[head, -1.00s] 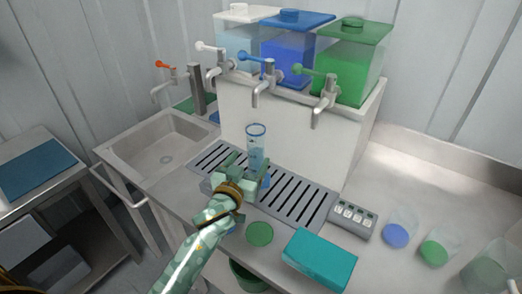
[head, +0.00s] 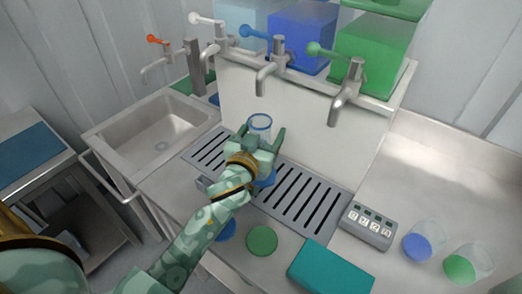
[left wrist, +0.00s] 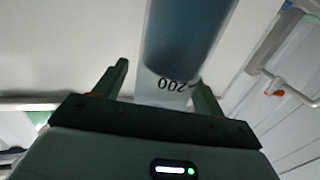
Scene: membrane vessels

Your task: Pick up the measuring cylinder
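My left gripper (head: 261,136) has one finger on each side of the cylinder. The gripper looks open. My right gripper is out of view.
The slotted drip grate (head: 313,224) lies beneath the taps (head: 348,85). A sink (head: 150,135) is on the left. A keypad box (head: 368,226), teal block (head: 330,268), green disc (head: 262,239) and clear vessels with blue (head: 418,246) and green (head: 460,268) bottoms lie nearby.

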